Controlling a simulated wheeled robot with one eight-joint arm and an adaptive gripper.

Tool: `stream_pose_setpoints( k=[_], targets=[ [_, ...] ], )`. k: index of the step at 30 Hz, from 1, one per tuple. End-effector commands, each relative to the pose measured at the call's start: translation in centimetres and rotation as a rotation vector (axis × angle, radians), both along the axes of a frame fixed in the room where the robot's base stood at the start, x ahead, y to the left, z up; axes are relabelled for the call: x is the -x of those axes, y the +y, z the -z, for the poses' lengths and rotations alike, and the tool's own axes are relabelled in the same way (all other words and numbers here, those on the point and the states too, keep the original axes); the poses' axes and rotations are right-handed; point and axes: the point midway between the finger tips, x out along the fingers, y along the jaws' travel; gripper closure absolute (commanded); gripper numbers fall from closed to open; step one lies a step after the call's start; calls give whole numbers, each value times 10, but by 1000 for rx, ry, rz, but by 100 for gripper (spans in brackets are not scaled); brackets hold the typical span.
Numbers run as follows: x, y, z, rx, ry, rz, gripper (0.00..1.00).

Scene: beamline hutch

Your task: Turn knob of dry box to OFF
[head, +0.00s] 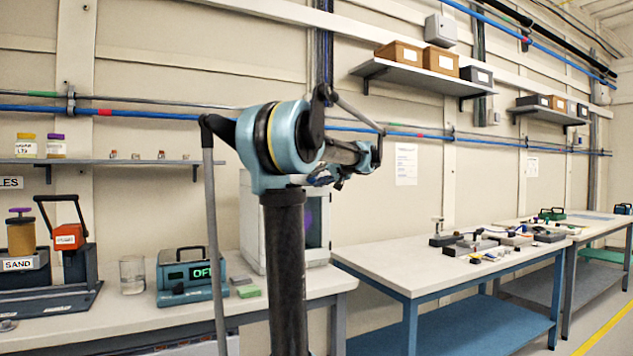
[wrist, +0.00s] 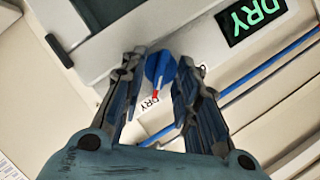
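The dry box is a white cabinet (head: 252,225) on the left bench, largely hidden behind my arm in the head view. In the wrist view its pale front panel (wrist: 105,50) carries a blue knob (wrist: 160,68) with a red tip. The red tip points at a printed DRY label (wrist: 150,103), and a dark display (wrist: 255,14) shows DRY in green. My gripper (wrist: 158,62) is open, with one finger on each side of the knob and gaps visible. Another label by the right finger is mostly hidden. Contact depth is unclear.
On the left bench stand a teal device (head: 190,275) displaying green OFF letters, a glass beaker (head: 132,274) and green blocks (head: 246,287). A white-topped table (head: 400,270) with small parts stands to the right. Shelves and blue pipes run along the wall.

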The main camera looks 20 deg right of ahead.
Motion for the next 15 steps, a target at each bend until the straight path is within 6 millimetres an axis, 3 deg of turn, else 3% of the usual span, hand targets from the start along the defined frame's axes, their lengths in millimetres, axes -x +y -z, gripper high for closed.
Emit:
stream_pose_setpoints(
  k=[8,12,15],
  targets=[
    [-1,0,0,0,0,0,71],
    [-1,0,0,0,-1,1,100],
    [-1,0,0,0,0,1,100]
  ],
)
